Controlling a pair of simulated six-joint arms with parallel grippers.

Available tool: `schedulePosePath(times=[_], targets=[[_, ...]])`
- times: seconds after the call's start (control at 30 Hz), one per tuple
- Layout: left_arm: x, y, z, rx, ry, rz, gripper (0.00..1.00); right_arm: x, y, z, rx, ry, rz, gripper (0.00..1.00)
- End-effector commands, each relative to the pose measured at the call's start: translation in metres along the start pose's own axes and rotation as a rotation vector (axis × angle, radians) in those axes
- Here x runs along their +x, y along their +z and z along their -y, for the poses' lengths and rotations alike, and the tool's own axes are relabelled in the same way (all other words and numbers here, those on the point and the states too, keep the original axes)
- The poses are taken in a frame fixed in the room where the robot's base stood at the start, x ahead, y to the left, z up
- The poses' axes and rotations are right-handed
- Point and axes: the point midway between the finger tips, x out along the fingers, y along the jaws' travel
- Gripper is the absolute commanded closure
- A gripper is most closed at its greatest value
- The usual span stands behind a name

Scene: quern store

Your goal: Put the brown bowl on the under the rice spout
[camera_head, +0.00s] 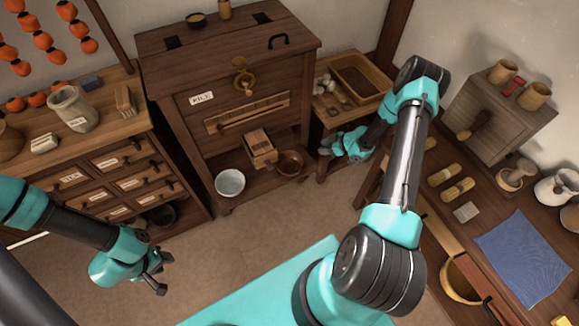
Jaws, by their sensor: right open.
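The brown bowl (291,163) stands on the low shelf of the dark wooden mill cabinet (165,75). It is just right of a light wooden spout (259,146) that juts out at the cabinet's front. A white bowl (230,182) stands on the same shelf, left of the spout. My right gripper (327,148) is open and empty, to the right of the brown bowl and apart from it. My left gripper (164,274) is over the floor at the lower left, far from the bowls, with its fingers apart and nothing between them.
A small table with a wooden tray (361,78) stands right of the mill. A drawer chest (120,185) with a jar (73,109) is at left. A workbench with a blue cloth (523,258) and a small cabinet (497,115) is at right. The floor before the mill is open.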

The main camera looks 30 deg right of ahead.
Motion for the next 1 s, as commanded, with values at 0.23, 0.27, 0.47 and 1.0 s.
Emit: schedulePosePath(times=[0.23, 0.27, 0.47, 1.0], targets=[[0.0, 0.0, 0.0, 0.0, 0.0, 0.0, 0.61, -0.002, 0.003, -0.002, -0.019, -0.004, -0.005, 0.58], [0.0, 0.0, 0.0, 0.0, 0.0, 0.0, 0.61, -0.002, 0.003, -0.002, -0.018, -0.004, -0.004, 0.58], [0.0, 0.0, 0.0, 0.0, 0.0, 0.0, 0.61, 0.003, 0.003, -0.002, -0.018, -0.005, -0.004, 0.58], [0.0, 0.0, 0.0, 0.0, 0.0, 0.0, 0.61, 0.087, 0.003, -0.001, -0.017, -0.006, -0.004, 0.58]])
